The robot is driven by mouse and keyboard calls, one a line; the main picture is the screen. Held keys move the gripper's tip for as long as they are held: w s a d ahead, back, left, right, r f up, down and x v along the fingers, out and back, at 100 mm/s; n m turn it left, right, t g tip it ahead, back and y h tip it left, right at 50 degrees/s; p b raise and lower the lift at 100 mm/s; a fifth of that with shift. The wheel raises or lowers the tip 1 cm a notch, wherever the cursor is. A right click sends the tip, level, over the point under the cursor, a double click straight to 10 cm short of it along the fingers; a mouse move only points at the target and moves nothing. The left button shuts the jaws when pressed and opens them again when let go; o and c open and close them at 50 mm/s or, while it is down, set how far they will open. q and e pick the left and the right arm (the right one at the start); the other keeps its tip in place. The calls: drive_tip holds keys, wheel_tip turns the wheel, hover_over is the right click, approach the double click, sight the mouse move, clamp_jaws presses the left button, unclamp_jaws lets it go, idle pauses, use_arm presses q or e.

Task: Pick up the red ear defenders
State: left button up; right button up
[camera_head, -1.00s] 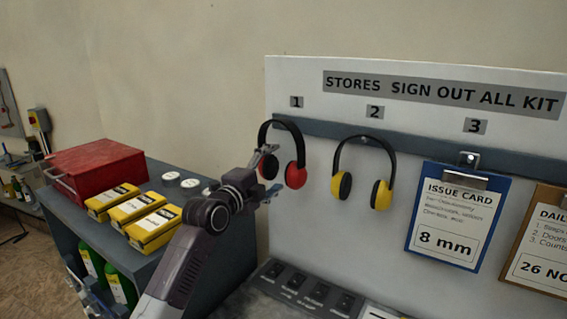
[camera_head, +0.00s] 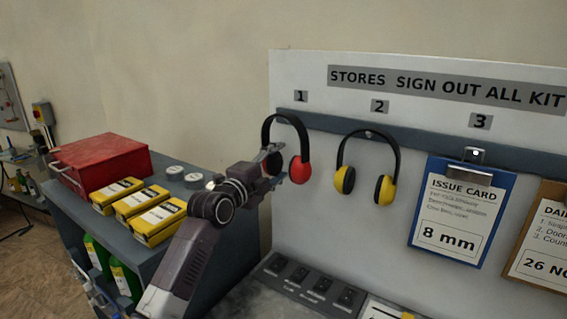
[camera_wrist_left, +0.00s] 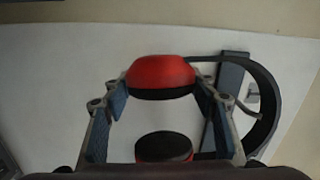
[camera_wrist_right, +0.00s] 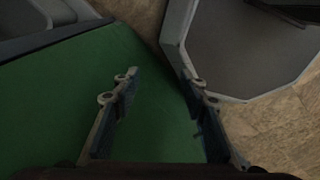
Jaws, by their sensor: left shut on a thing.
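The red ear defenders (camera_head: 301,172) with a black headband hang under number 1 on the grey rail of the stores board. My left gripper (camera_head: 274,166) is at their left side, shut on them. In the left wrist view, one red cup (camera_wrist_left: 160,72) lies between the fingertips, and the other cup (camera_wrist_left: 164,147) is lower, nearer the palm. The black band curves off to the right. My right gripper (camera_wrist_right: 158,95) is open and empty, with a green surface beneath it in the right wrist view.
Yellow ear defenders (camera_head: 386,188) hang close by on the right under number 2. A blue clipboard (camera_head: 452,212) hangs under number 3. A cabinet at left holds yellow boxes (camera_head: 158,220) and a red case (camera_head: 100,160). A grey ledge with labelled slots (camera_head: 310,287) lies below.

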use_arm(q)
drive_tip(key=shift+r, duration=0.15)
drive_tip(key=shift+r, duration=0.6)
wheel_tip(320, 180, up, 17)
drive_tip(key=b, duration=0.4)
drive_tip(key=shift+r+b, duration=0.3)
drive_tip(key=shift+r, duration=0.5)
